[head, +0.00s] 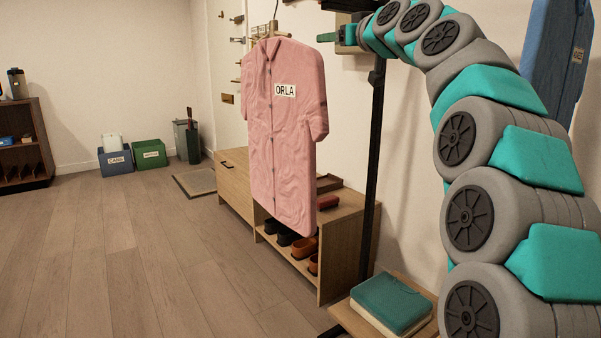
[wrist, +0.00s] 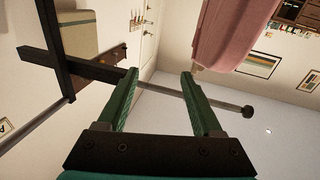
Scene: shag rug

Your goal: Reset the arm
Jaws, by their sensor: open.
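My gripper (head: 320,37) is at the top centre of the head view, beside the dark upright post (head: 374,160). In the wrist view my gripper (wrist: 160,74) has its two green fingers wide apart, with nothing held. A dark bar (wrist: 170,94) with a round knob at its end crosses the view by the fingers. I cannot tell whether it touches them. My arm curves down the right side of the head view. A pink coat (head: 285,140) labelled ORLA hangs left of my gripper, apart from it; it also shows in the wrist view (wrist: 235,32).
A blue garment (head: 555,60) hangs behind my arm at right. A wooden bench (head: 345,225) holds shoes below the coat. A teal and cream folded item (head: 390,303) lies low by the post. Open floor (head: 130,260) lies at left, with blue (head: 115,162) and green (head: 150,154) bins beyond.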

